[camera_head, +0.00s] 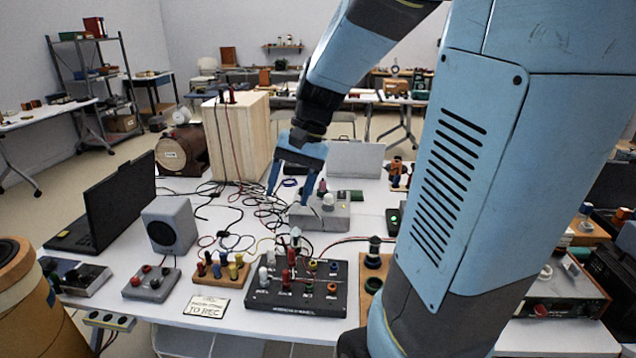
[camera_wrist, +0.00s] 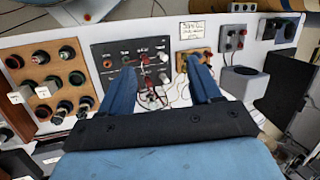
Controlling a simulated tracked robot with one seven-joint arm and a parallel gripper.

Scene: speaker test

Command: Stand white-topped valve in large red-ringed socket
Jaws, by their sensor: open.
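My gripper (camera_head: 288,194) is open and points down over the back middle of the table, in front of the wooden box. In the wrist view its two fingers (camera_wrist: 158,72) are wide apart with nothing between them held. A black panel (camera_head: 262,301) carries several upright pegs or valves, some white-topped (camera_head: 263,275), and coloured-ring sockets, one reddish (camera_head: 332,288). The panel also shows in the wrist view (camera_wrist: 98,50), with a white-topped piece (camera_wrist: 163,57). I cannot tell for sure which is the task's valve or which red ring is the large socket.
A wooden socket board (camera_wrist: 45,70) stands left of the panel in the wrist view. In the head view, a grey box (camera_head: 335,222) with a white knob lies below my gripper. A speaker (camera_head: 168,225), laptop (camera_head: 110,205) and loose cables crowd the left and middle.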

